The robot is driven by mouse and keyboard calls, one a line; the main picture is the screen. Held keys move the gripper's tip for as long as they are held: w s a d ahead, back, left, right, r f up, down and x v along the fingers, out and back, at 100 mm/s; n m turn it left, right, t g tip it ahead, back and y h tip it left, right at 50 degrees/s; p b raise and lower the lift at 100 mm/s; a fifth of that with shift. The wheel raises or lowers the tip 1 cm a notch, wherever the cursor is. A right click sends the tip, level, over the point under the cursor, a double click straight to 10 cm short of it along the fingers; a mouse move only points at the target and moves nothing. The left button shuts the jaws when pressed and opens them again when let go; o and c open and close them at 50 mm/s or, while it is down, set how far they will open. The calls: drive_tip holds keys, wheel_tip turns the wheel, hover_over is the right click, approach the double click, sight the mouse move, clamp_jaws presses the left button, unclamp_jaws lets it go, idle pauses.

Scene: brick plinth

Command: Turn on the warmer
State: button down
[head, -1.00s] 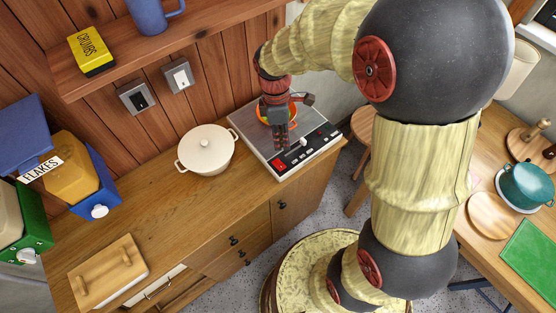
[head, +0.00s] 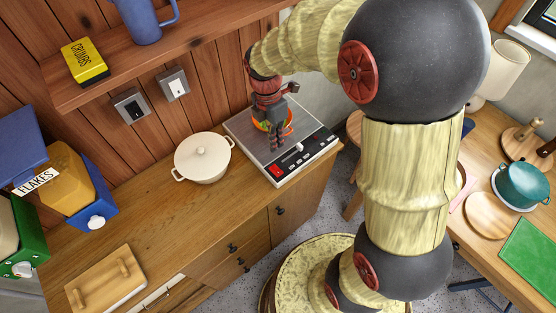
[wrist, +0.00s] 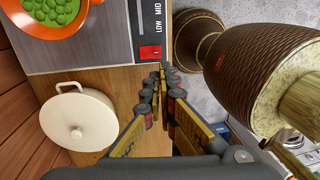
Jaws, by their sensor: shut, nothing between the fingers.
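The warmer (head: 250,145) is a grey metal plate on the wooden counter, with a black control strip along its front edge. A red switch (head: 276,171) sits at the left end of the strip; in the wrist view the switch (wrist: 150,52) is beside a slider marked LOW and MID. Whether the switch is on I cannot tell. An orange pan (wrist: 72,32) with green round food stands on the plate, partly hidden by my arm in the head view. My gripper (head: 277,147) is shut and empty, above the warmer and close to the switch, apparently apart from it.
A white lidded pot (head: 203,158) stands left of the warmer. Two wall switches (head: 131,104) (head: 173,84) are behind the counter under a shelf. A wooden board (head: 105,280) lies at the counter's left end. The counter in front of the pot is clear.

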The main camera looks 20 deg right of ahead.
sight(280, 174)
drive_tip(key=f+b, duration=0.1)
drive_tip(key=f, duration=0.3)
drive_tip(key=s+f, duration=0.1)
drive_tip(key=f, duration=0.4)
drive_tip(key=s+f+b, duration=0.1)
drive_tip(key=f, duration=0.3)
drive_tip(key=shift+d+f+b, duration=0.3)
drive_tip(key=shift+b, duration=0.05)
drive_tip(key=shift+s+f+t+b, duration=0.15)
drive_tip(key=shift+f+t+b, duration=0.35)
drive_tip(key=shift+t+b, duration=0.1)
drive_tip(key=shift+r, duration=0.1)
drive_tip(key=shift+w+a+r+p, duration=0.15)
drive_tip(key=shift+w+p, duration=0.1)
drive_tip(key=shift+w, duration=0.15)
drive_tip(key=shift+w+a+r+p, duration=0.1)
drive_tip(key=shift+w+r+p, duration=0.05)
drive_tip(key=shift+w+p, duration=0.15)
drive_tip(key=shift+r, duration=0.15)
